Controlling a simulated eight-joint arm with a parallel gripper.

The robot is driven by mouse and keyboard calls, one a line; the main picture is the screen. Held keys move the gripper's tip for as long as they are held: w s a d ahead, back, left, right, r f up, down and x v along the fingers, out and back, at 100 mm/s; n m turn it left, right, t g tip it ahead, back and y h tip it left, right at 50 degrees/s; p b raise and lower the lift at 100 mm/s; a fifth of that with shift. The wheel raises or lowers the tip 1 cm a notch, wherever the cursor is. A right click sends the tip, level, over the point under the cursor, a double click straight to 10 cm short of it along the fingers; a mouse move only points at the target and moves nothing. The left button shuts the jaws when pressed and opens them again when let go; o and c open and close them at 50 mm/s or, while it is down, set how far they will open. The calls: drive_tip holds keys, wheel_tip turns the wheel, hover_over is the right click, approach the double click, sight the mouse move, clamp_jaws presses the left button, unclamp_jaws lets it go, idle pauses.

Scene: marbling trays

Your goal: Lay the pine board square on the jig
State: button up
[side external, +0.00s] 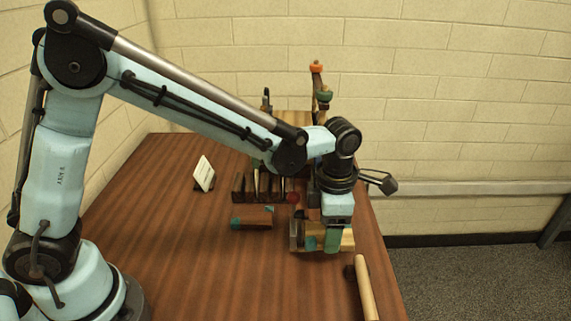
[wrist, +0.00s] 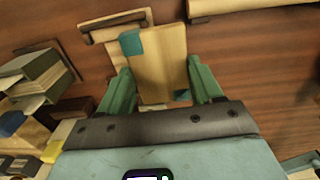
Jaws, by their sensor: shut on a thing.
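The pine board (wrist: 162,72) is pale wood with teal corner patches. It sits between the two green fingers of my gripper (wrist: 158,68), which is shut on it. In the side view my gripper (side external: 333,241) points down at the right part of the table, and the board (side external: 347,241) shows partly behind the fingers. A pale wooden piece with a raised edge and dark ends, seemingly the jig (wrist: 113,28), lies beyond the board's upper left in the wrist view. The board partly covers it. I cannot tell whether the board touches it.
A pale roller-like bar (side external: 366,288) lies near the table's right edge. A brown block with a teal end (side external: 254,218) lies left of my gripper. Several dark upright blocks (side external: 262,187) and a white card (side external: 204,174) stand behind. The table's (side external: 180,260) left front is clear.

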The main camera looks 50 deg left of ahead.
drive_tip(key=w+a+f, duration=0.3)
drive_tip(key=shift+w+a+f, duration=0.1)
drive_tip(key=shift+w+a, duration=0.15)
drive_tip(key=shift+c, duration=0.5)
drive_tip(key=shift+a+f, duration=0.1)
drive_tip(key=shift+f, duration=0.05)
drive_tip(key=shift+c, duration=1.3)
drive_tip(key=shift+f, duration=0.1)
drive_tip(key=o, duration=1.6)
